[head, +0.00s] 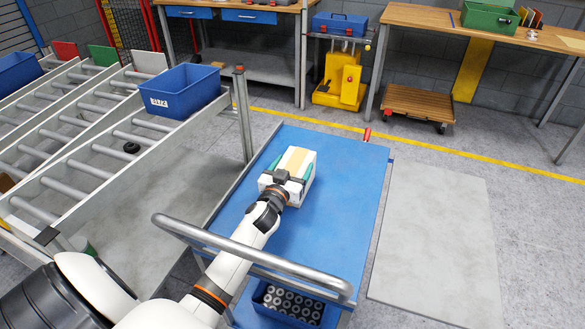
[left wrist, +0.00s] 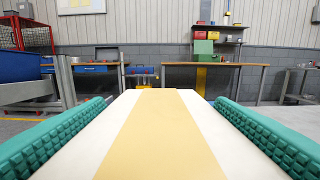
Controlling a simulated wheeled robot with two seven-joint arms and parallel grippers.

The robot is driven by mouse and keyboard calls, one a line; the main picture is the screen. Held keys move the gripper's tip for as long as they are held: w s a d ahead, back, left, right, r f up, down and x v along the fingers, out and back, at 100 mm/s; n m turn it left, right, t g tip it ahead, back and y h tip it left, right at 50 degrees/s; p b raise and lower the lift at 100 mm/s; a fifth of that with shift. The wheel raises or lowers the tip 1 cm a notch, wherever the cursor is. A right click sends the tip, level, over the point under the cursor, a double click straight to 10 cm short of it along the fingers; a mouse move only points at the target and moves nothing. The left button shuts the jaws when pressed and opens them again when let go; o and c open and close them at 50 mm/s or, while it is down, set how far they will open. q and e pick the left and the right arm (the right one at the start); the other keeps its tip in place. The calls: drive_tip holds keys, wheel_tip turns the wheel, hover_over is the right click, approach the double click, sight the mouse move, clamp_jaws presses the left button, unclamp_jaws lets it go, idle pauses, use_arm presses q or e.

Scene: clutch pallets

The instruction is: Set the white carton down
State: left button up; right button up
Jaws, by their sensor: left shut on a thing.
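The white carton (head: 296,162) with a tan tape stripe is over the blue top of the trolley (head: 340,194), near its far left part. Whether it touches the surface or hangs just above it, I cannot tell. My left gripper (head: 287,181) is shut on the carton, with its green padded fingers along two opposite sides. In the left wrist view the carton (left wrist: 160,135) fills the middle between the two green pads. Its near end is partly hidden by the gripper in the head view. My right gripper is not in view.
A blue bin of ring-shaped parts (head: 289,303) sits below the deck's near edge. A roller rack with a blue bin (head: 180,91) stands left. Blue deck is clear right of the carton.

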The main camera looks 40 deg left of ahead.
use_arm(q)
drive_tip(key=o, duration=1.2)
drive_tip(key=shift+r, duration=0.1)
drive_tip(key=v, duration=1.2)
